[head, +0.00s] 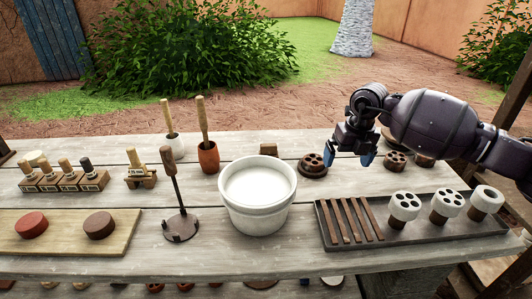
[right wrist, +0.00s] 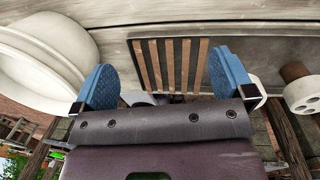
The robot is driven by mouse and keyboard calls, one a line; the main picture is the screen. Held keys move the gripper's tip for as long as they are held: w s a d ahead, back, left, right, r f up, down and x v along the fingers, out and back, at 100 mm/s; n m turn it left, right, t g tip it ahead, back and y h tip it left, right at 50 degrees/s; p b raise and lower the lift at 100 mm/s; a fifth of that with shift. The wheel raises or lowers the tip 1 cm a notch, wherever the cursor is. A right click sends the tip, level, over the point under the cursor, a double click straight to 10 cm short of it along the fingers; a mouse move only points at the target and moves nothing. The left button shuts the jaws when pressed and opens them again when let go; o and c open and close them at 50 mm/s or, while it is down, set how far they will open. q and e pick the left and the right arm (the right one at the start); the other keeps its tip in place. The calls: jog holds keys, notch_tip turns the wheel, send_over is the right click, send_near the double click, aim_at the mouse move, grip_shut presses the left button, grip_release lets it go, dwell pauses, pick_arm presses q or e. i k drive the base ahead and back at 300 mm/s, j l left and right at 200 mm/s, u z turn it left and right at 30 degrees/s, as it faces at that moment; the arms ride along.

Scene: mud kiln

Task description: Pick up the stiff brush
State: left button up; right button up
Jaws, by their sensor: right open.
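I cannot tell for certain which thing is the stiff brush. Candidates are the pale wooden handle (head: 202,115) upright in a terracotta pot (head: 208,157), another wooden handle (head: 167,114) in a white pot (head: 175,147), and a small brown block (head: 268,149) partly hidden behind the white bucket. My right gripper (head: 350,155) is above the table's back right, blue fingertips pointing down, right of all three candidates. In the right wrist view its two fingers (right wrist: 163,88) stand wide apart with nothing between them. My left gripper is not in view.
A large white bucket (head: 257,215) stands mid-table. A dark tray (head: 420,232) with wooden slats and white holed pieces lies at front right. Dark round holed pieces (head: 314,164) sit near my gripper. A dark upright rod on a stand (head: 180,228) is left of the bucket.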

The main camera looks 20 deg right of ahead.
aim_at(266, 149)
jog(key=i+j, duration=0.75)
jog(key=i, duration=0.05)
